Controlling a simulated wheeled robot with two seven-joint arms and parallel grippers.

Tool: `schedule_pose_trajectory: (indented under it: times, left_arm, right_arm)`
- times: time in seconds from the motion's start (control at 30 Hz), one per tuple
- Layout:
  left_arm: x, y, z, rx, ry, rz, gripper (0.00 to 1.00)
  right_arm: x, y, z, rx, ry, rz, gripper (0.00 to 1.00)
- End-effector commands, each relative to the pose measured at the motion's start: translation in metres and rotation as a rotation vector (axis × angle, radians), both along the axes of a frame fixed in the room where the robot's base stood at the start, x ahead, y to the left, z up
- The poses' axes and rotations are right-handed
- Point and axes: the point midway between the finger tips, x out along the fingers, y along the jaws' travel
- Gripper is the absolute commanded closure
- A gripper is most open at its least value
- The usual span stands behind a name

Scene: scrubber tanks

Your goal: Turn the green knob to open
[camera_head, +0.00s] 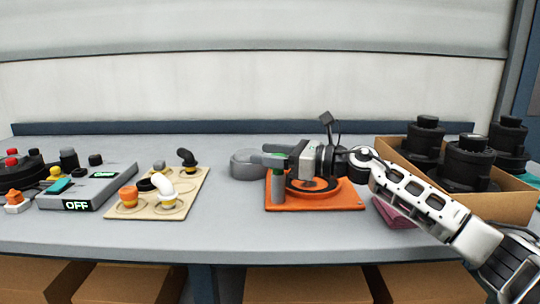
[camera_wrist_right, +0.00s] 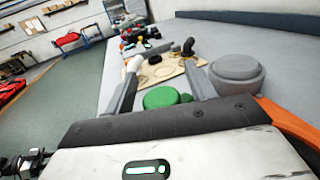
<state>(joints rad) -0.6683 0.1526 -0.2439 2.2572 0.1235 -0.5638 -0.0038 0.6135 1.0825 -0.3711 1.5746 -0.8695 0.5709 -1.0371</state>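The green knob (camera_wrist_right: 160,98) is a round green top. In the head view only a sliver of green (camera_head: 278,171) shows on a grey post (camera_head: 278,188) at the left side of an orange base plate (camera_head: 330,204). My right gripper (camera_head: 270,154) reaches in from the right over the plate, its fingers pointing left. In the right wrist view its two fingers are apart, with the green knob between and below them. It looks open; I cannot tell whether a finger touches the knob. My left gripper is not in view.
A round grey canister (camera_head: 246,165) stands close behind the fingertips. A beige board (camera_head: 190,203) with pipe elbows and a grey box reading OFF (camera_head: 98,188) lie left. A cardboard box (camera_head: 512,206) with black parts stands right. The table's front strip is clear.

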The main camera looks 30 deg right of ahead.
Motion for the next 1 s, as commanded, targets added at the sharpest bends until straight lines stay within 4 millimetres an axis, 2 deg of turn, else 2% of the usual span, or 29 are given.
schedule_pose_trajectory:
  times: [0.27, 0.37, 0.7, 1.0]
  left_arm:
    - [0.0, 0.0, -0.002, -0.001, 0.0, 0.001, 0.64]
    - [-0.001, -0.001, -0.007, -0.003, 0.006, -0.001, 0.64]
    - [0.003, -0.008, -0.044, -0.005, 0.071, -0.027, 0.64]
    - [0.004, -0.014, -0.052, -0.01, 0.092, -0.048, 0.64]
  right_arm:
    - [-0.002, -0.002, -0.002, -0.001, 0.002, -0.001, 0.45]
    - [-0.01, -0.009, -0.004, -0.003, 0.002, -0.002, 0.45]
    - [-0.048, -0.04, -0.005, -0.001, 0.004, -0.002, 0.45]
    - [-0.058, -0.047, -0.001, -0.001, 0.0, 0.001, 0.45]
